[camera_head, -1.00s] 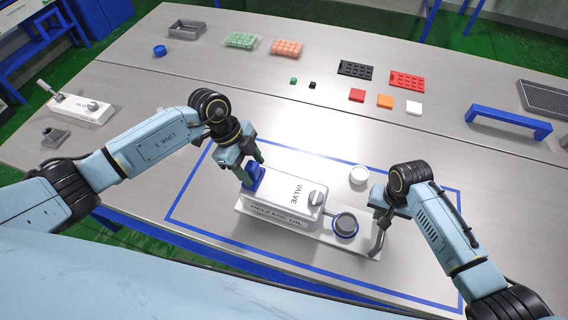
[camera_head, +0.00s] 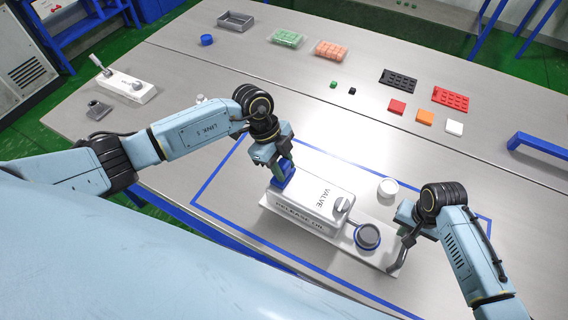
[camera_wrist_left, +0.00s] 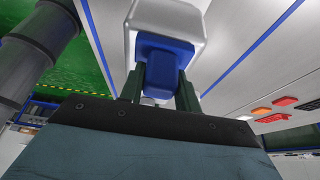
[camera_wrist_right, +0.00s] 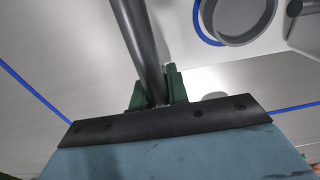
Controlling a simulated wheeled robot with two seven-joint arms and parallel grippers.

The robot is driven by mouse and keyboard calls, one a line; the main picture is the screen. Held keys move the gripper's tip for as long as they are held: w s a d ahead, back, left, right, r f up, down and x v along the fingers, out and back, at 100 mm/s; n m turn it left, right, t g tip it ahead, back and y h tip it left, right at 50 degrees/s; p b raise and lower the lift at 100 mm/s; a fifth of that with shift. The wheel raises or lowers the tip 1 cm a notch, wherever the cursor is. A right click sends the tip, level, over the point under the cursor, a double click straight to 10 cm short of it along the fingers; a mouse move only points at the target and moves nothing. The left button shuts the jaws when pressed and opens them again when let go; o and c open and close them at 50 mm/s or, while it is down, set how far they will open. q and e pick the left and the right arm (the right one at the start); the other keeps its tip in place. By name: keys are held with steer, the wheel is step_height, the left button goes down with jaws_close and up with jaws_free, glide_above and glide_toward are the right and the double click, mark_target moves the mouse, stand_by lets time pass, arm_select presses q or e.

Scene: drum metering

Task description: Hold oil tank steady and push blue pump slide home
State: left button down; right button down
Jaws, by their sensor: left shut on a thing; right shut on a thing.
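The oil tank (camera_head: 318,203) is a white box marked VALVE and RELEASE OIL, with a grey knob on top, on a long white base (camera_head: 378,258). The blue pump slide (camera_head: 284,172) is at the tank's left end; it also shows in the left wrist view (camera_wrist_left: 164,62). My left gripper (camera_head: 281,160) is shut on the slide, its fingers on either side of it. My right gripper (camera_head: 408,232) is shut on a dark grey bar handle (camera_head: 401,252) at the base's right end. The bar passes between its fingers in the right wrist view (camera_wrist_right: 139,45). How far the slide is in cannot be told.
A round grey dish (camera_head: 367,236) with a blue rim sits on the base beside the tank. A white round cup (camera_head: 388,187) stands behind it. A blue line (camera_head: 222,168) frames this area. Trays and coloured blocks lie farther back, with bare table between.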

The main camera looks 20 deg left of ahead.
arm_select(q)
steer(key=d, duration=0.5)
steer(key=s+d, duration=0.1)
steer(key=d, duration=0.1)
steer(key=shift+d, duration=0.2)
arm_select(e)
steer(key=shift+a, duration=0.1)
arm_select(q)
steer(key=c, duration=1.1)
jaws_free()
steer(key=shift+o, duration=0.5)
steer(key=shift+a, duration=0.1)
steer(key=shift+r, duration=0.1)
steer(key=shift+w+a+r, duration=0.1)
steer(key=shift+a+r, duration=0.15)
steer(key=shift+r, duration=0.1)
steer(key=v, duration=1.1)
